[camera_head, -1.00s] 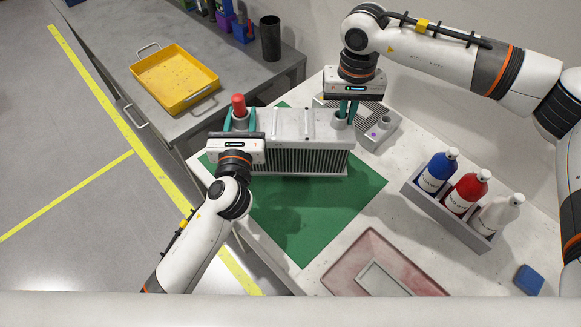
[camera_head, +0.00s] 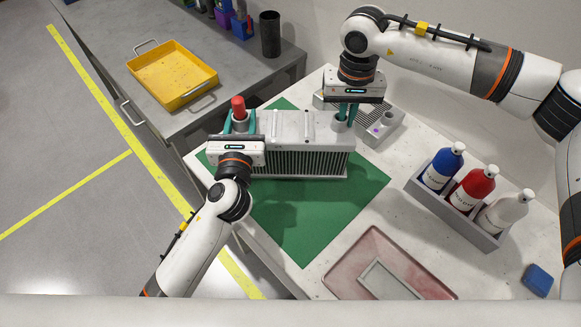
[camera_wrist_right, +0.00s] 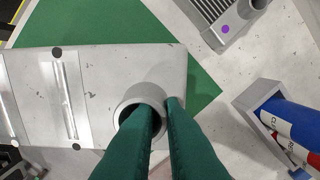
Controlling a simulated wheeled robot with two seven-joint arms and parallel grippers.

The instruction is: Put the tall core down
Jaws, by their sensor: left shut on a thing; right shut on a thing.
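The tall core (camera_head: 301,160), a grey finned radiator with a smooth top tank, stands on the green mat (camera_head: 324,215). A red cap (camera_head: 238,104) shows at its left end. My left gripper (camera_head: 238,125) is shut on the left end of the core, around the neck under the red cap. My right gripper (camera_head: 347,110) is shut on the neck at the core's right end. In the right wrist view, one green finger is inside the open neck (camera_wrist_right: 142,100) and the other is outside it. The core's underside is hidden.
A second, lower grey core (camera_head: 378,124) lies just behind the right end. A bottle rack (camera_head: 452,214) with blue, red and white bottles stands at right. A reddish tray (camera_head: 350,262) is in front. A yellow tray (camera_head: 172,76) sits on the other bench.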

